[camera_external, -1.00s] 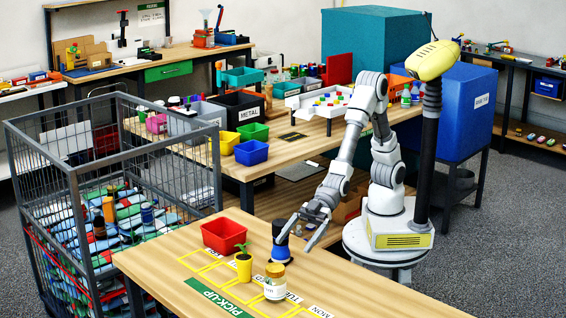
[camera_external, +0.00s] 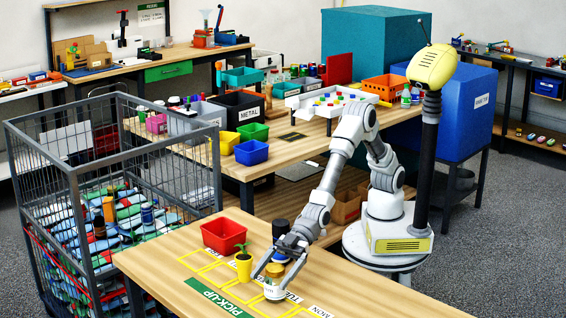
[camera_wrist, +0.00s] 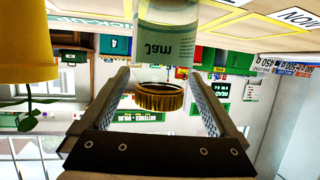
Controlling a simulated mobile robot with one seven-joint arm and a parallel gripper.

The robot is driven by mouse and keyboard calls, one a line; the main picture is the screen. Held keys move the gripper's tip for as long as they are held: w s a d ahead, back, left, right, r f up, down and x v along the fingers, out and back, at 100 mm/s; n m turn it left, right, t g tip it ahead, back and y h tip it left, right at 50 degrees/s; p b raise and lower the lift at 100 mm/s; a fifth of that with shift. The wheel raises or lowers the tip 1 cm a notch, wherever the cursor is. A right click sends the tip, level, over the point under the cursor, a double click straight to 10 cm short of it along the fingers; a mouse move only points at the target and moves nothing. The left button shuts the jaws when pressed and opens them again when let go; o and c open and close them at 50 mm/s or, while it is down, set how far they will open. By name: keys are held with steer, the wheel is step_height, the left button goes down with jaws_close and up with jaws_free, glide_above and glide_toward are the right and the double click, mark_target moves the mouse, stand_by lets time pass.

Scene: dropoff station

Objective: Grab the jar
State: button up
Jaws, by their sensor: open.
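The jar (camera_external: 275,288) is a glass jar with a gold lid and a white label. It stands upright on the wooden table, on the yellow-marked slots. In the wrist view, which is upside down, the jar (camera_wrist: 165,46) shows its "Jam" label, and its gold lid is between the fingers. My gripper (camera_external: 273,274) is open, with a finger on either side of the jar near its top. In the wrist view, gaps show between the lid and both fingers of my gripper (camera_wrist: 159,76).
A yellow pot with a seedling (camera_external: 244,266) stands close to the left of the jar; it also shows in the wrist view (camera_wrist: 24,42). A red bin (camera_external: 224,236) sits farther back left. The table's right front is clear.

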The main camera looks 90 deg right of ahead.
steer(key=shift+x, duration=0.85)
steer(key=shift+r, duration=0.1)
jaws_close()
